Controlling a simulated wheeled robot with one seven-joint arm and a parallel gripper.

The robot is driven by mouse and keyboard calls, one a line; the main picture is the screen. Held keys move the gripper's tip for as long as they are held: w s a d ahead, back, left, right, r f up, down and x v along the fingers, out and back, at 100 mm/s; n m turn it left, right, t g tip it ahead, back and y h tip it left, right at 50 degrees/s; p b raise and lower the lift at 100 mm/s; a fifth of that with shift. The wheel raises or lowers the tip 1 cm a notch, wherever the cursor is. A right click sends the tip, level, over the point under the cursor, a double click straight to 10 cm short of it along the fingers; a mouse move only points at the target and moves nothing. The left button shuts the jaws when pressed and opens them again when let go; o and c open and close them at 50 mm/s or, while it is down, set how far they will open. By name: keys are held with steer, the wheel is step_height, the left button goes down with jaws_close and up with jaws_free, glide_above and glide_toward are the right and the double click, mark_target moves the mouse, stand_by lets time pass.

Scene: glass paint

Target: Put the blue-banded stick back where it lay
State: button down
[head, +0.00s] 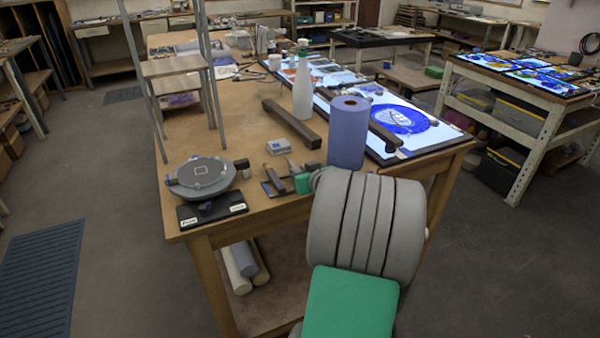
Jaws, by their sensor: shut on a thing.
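My arm comes in from the bottom right and covers part of the table's near edge. My gripper (276,181) shows small, low over the near part of the table, just left of my arm's green and grey wrist. It is shut on a thin thing with a bit of blue at the jaws, which I take for the blue-banded stick (267,188). Most of the stick is hidden or too small to make out. A black board with white labels (212,209) lies at the table's near left corner, with a small dark blue thing on it.
A grey round turntable (201,177) stands behind the board. A lit panel (440,131) lies at right.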

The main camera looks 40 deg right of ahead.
steer(key=shift+f+b, duration=0.2)
steer(key=shift+b, duration=0.2)
stand_by(0.3)
steer(key=c, duration=1.2)
jaws_free()
steer(key=b+v, duration=0.1)
steer(key=v, duration=0.6)
steer(key=shift+s, duration=0.35)
